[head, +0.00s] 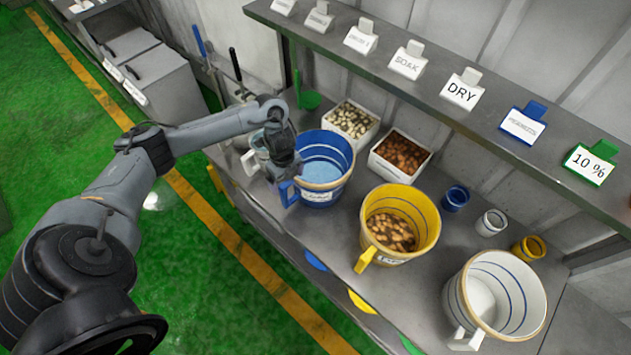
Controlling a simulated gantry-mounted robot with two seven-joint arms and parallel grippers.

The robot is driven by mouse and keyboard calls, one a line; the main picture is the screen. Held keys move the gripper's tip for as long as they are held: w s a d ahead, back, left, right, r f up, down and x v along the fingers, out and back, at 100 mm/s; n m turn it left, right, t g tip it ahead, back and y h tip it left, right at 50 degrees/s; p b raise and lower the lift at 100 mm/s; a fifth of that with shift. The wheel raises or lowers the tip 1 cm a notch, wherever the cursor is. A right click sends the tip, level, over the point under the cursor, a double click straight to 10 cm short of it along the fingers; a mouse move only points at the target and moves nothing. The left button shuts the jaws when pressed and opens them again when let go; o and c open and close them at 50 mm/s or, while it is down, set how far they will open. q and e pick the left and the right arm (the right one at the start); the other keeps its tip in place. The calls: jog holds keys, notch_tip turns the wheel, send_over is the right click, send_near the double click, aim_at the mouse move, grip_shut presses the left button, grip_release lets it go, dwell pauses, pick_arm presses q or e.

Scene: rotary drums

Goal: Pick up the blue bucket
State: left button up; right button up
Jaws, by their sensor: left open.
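My left gripper (285,178) is open at the bucket's left side, close to the rim and above the blue handle (288,193). I cannot tell whether the fingers touch the bucket. My right gripper does not show.
A yellow bucket (427,212) with brown pieces and a white bucket (533,290) stand to the right. A pale jug (250,162) is behind my gripper. White boxes of pale pieces (372,133) and brown pieces (423,176) sit behind. A shelf (400,85) with label cards overhangs the bench.

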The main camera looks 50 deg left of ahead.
aim_at(288, 182)
pick_arm(q)
jog(key=shift+f, duration=1.8)
jog(key=shift+c, duration=0.3)
jog(key=c, duration=1.7)
jog(key=shift+w+r, duration=0.2)
grip_shut()
